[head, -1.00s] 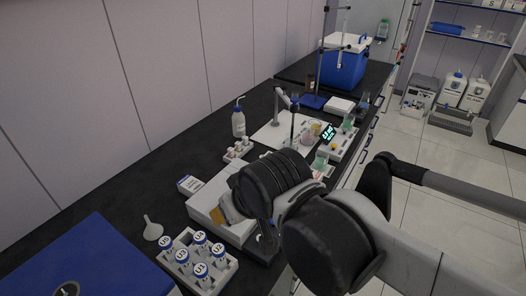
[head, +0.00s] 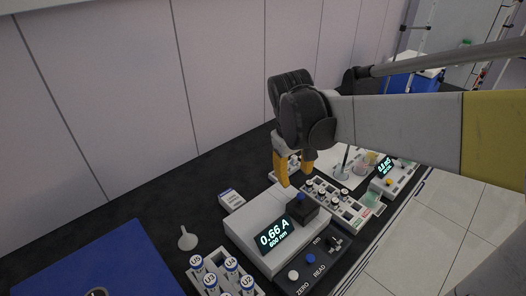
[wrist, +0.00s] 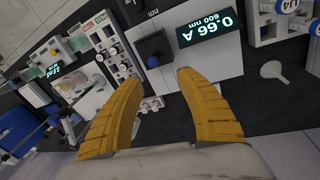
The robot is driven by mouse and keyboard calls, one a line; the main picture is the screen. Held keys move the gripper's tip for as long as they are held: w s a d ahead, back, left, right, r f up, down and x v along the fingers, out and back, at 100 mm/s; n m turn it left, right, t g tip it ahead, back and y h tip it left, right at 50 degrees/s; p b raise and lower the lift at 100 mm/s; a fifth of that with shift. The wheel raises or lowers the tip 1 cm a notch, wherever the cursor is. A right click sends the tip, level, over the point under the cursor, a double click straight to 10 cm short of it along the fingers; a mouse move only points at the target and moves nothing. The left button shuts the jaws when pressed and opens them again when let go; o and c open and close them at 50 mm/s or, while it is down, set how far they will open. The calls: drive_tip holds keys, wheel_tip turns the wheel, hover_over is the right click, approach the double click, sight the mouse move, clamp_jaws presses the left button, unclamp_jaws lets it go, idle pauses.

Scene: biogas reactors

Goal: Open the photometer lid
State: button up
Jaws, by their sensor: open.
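The photometer (head: 258,222) is a pale box with a lit display (head: 275,236) reading 0.66 A, 600 nm. Its lid (head: 305,211) is a small black block with a blue knob (head: 300,197) on top, and it looks closed. In the wrist view the lid (wrist: 154,50) lies just beyond the fingertips, with the display (wrist: 210,28) to its right. My gripper (head: 295,180) has yellow fingers, spread apart and empty, above and just behind the lid. In the wrist view my gripper (wrist: 158,79) frames the space in front of the lid. No contact is visible.
A control panel (head: 315,264) with buttons fronts the photometer. A rack of labelled vials (head: 222,275), a funnel (head: 187,238) and a small box (head: 231,200) stand to the left. A vial rack (head: 340,203) stands close on the right.

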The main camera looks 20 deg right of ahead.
sight(300, 194)
drive_tip(key=shift+g, duration=0.4)
drive_tip(key=d+f+b, duration=0.1)
drive_tip(key=f, duration=0.2)
drive_tip(key=w+d+f+b, duration=0.1)
drive_tip(key=f, duration=0.3)
drive_tip(key=d+f+b, duration=0.1)
drive_tip(key=f, duration=0.3)
drive_tip(key=shift+w+d+f+b, duration=0.1)
drive_tip(key=shift+w+d+b, duration=0.15)
drive_tip(key=shift+b, duration=0.15)
drive_tip(key=shift+s, duration=0.1)
